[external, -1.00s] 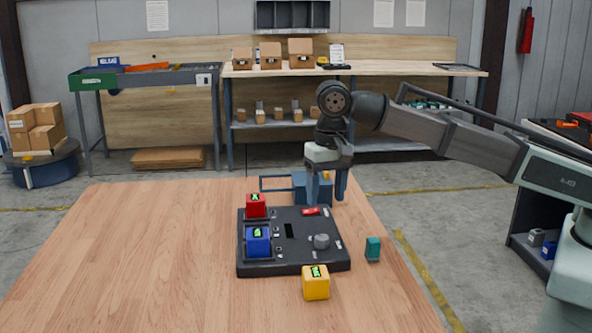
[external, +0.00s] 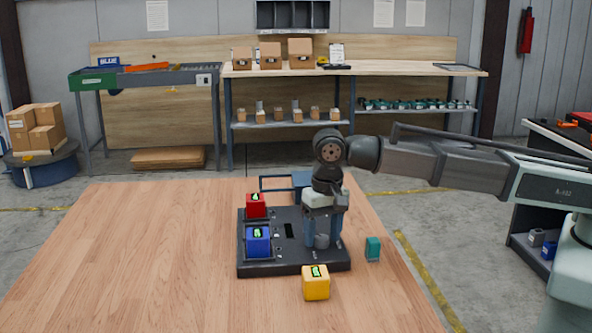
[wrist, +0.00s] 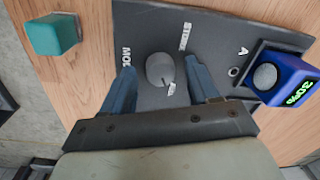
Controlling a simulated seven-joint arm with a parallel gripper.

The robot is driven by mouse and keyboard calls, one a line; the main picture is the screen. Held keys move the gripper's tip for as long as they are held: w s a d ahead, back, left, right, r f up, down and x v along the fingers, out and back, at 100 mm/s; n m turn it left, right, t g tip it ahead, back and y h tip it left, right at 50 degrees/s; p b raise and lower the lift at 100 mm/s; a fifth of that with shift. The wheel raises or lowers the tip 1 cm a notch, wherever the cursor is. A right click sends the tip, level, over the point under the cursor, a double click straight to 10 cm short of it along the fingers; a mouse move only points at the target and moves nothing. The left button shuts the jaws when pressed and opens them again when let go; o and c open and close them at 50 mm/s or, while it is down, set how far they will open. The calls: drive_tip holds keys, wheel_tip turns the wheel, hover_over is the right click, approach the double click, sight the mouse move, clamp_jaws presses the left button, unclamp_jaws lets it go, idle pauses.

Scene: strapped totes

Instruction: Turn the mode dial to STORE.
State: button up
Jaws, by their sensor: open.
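The mode dial is a grey round knob (external: 322,241) on the right part of a black control panel (external: 290,267). In the wrist view the dial (wrist: 160,69) sits between my two blue fingers, with a gap on each side. A small white pointer mark shows at its lower right edge. My gripper (external: 322,242) points down over the dial, open and holding nothing. It also shows in the wrist view (wrist: 160,75).
A blue cube (external: 258,242) and a red cube (external: 256,206) sit on the panel's left side. A yellow cube (external: 316,283) stands in front and a teal block (external: 373,249) at right. The wooden table's left side is clear.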

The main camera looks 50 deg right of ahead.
drive_tip(key=c, duration=1)
drive_tip(key=shift+c, duration=0.2)
drive_tip(key=n, duration=0.5)
drive_tip(key=shift+n, duration=0.4)
drive_tip(key=n, duration=0.6)
drive_tip(key=shift+w+g, duration=0.1)
drive_tip(key=shift+g, duration=0.2)
drive_tip(key=n, duration=0.6)
drive_tip(key=shift+n, duration=0.4)
drive_tip(key=n, duration=0.5)
drive_tip(key=shift+a+h, duration=0.1)
drive_tip(key=shift+h, duration=0.2)
drive_tip(key=shift+n, duration=0.3)
